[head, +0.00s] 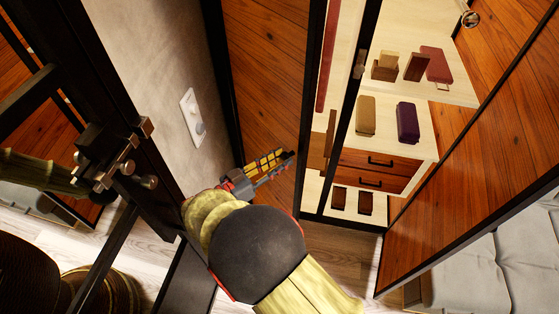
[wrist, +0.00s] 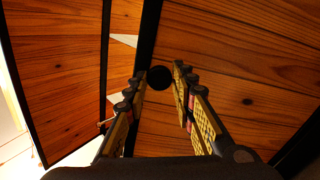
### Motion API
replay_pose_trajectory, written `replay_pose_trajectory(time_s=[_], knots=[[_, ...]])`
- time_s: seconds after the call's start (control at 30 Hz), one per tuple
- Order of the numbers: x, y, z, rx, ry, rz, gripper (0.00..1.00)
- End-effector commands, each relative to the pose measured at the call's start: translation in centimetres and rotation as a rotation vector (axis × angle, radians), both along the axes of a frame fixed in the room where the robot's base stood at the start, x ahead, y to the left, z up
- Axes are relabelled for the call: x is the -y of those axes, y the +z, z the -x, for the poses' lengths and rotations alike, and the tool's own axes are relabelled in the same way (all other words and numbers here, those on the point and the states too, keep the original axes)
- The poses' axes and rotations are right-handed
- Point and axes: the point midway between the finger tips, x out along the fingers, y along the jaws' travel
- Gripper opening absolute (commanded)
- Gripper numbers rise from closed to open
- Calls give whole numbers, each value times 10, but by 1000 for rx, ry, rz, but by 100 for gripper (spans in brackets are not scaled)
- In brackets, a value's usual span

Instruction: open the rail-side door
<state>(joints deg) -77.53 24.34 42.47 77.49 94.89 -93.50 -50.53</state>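A wooden door panel with black edging (head: 265,60) stands left of centre in the head view. A second wooden panel (head: 470,170) stands swung out on the right. I cannot tell for certain which is the rail-side door. My gripper (head: 288,158) is in front of the lower part of the left panel. In the wrist view my gripper (wrist: 160,72) has its fingers apart. A dark round knob (wrist: 160,78) shows between the fingertips, against the wooden panel (wrist: 235,70) by its black edge. Whether the fingers touch the knob cannot be told.
Behind the black frame, a lit cabinet interior holds a purple case (head: 408,122), a tan case (head: 366,115) and a drawer unit (head: 375,163). A black metal post with clamps (head: 115,155) and a wall switch (head: 193,117) are at left. A grey cushioned seat (head: 490,270) is at lower right.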

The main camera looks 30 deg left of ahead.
Motion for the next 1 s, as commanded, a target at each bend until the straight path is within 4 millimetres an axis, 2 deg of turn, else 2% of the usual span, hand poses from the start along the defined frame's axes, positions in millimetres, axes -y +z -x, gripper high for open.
replay_pose_trajectory(time_s=[0.27, 0.6, 0.73, 1.0], knots=[[0, 0, 0, 0, 0, 0, 42], [-1, 0, 2, 0, 1, 0, 43], [-6, 0, 15, 0, 2, 0, 43], [-19, -1, 55, 0, 3, 1, 43]])
